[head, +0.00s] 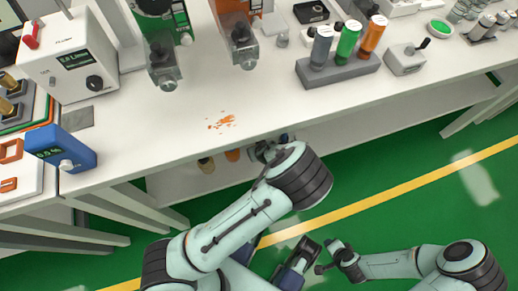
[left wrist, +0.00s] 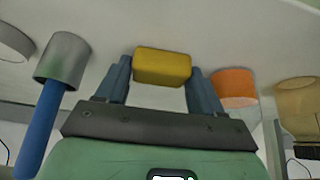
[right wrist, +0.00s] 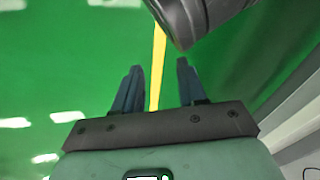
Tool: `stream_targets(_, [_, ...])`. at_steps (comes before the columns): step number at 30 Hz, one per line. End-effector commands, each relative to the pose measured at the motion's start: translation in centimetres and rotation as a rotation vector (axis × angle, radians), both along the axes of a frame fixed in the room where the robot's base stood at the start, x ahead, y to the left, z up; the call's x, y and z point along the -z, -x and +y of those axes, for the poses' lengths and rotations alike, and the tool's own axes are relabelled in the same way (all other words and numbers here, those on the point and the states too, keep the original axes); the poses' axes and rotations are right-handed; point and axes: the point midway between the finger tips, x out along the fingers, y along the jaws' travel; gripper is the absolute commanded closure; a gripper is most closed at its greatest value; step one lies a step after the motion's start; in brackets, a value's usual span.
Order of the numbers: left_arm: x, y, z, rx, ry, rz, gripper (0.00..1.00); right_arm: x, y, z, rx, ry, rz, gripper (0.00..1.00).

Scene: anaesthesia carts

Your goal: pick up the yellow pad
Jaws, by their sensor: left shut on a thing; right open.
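The yellow pad (left wrist: 162,66) is a small block with rounded edges in the left wrist view. It sits between the blue fingers of my left gripper (left wrist: 160,76), which is shut on it. I cannot tell whether the pad touches the shelf surface. In the head view my left gripper (head: 266,151) is at the bench's front edge, partly hidden by my arm, and the pad cannot be made out. My right gripper (right wrist: 154,80) is open and empty over the green floor. It also shows in the head view (head: 322,256), away from the bench.
An orange round piece (left wrist: 234,87) and a tan cylinder (left wrist: 299,104) stand right of the pad; a grey cylinder with a blue handle (left wrist: 62,62) is left. The bench top (head: 250,95) overhangs the lower shelf (head: 345,141). Green floor (head: 400,165) is clear in front.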

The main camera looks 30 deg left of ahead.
Motion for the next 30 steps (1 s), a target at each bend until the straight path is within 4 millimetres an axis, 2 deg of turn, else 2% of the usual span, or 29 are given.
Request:
stream_targets(5, [-1.7,0.0,0.0,-0.001,0.0,-0.002,0.62,-1.5,-0.9,0.3,-0.004,0.0,-0.032,0.59])
stream_targets(11, [-1.6,2.6,-3.2,0.007,-0.002,0.002,0.62,-2.4,0.6,1.1,-0.019,-0.02,0.006,0.59])
stream_targets(21, [-1.6,8.3,-9.8,0.007,-0.003,0.0,0.62,-4.2,3.3,2.5,-0.047,-0.056,0.078,0.59])
stream_targets(30, [-1.4,11.2,-13.2,0.003,-0.001,0.0,0.62,-5.0,4.6,3.1,-0.062,-0.073,0.112,0.59])
